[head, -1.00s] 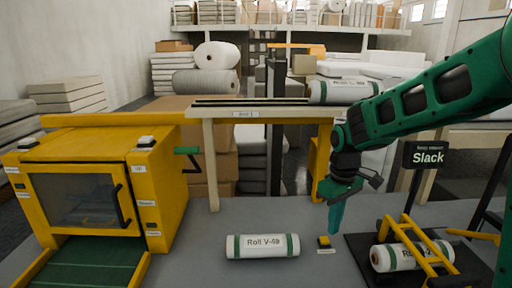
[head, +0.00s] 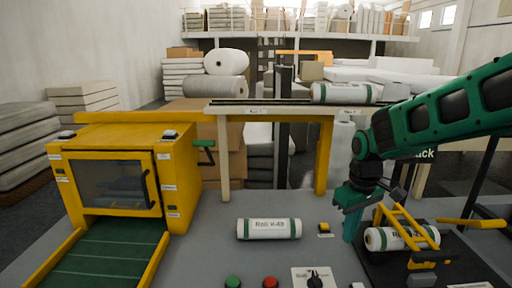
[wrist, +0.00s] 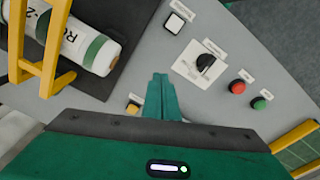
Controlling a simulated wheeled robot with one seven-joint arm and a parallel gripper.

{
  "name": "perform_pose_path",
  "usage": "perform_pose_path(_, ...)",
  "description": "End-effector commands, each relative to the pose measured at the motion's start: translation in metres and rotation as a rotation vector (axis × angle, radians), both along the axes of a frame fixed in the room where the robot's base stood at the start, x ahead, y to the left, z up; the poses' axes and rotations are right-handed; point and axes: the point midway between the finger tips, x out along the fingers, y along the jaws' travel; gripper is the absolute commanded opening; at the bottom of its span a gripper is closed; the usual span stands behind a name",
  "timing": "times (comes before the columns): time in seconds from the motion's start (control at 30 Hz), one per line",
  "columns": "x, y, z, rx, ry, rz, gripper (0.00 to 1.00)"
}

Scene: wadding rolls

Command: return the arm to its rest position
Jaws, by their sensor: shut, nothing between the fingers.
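My green arm (head: 450,115) reaches in from the right in the head view. My gripper (head: 350,228) points down over the grey table, just left of the yellow cradle frame. Its fingers are together with nothing between them. In the wrist view the closed green fingers (wrist: 160,98) hang above the table, apart from the controls. Whether the fingertips clear the table by much is hard to tell.
A roll labelled V-49 (head: 269,229) lies on the table. Another roll (head: 402,238) sits in the yellow frame (head: 420,262). A yellow machine (head: 125,180) stands left. A raised shelf (head: 270,111) holds a roll (head: 343,93). Buttons and a knob (head: 314,279) line the front.

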Motion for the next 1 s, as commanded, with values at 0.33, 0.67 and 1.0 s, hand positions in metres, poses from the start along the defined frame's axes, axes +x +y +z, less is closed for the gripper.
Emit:
perform_pose_path(0.33, -0.038, -0.022, 0.020, 0.031, -0.124, -0.168, 0.00)
perform_pose_path(0.67, -0.082, -0.041, 0.032, 0.071, -0.269, -0.359, 0.00)
perform_pose_path(1.0, -0.140, -0.097, 0.025, 0.043, -0.216, -0.594, 0.00)
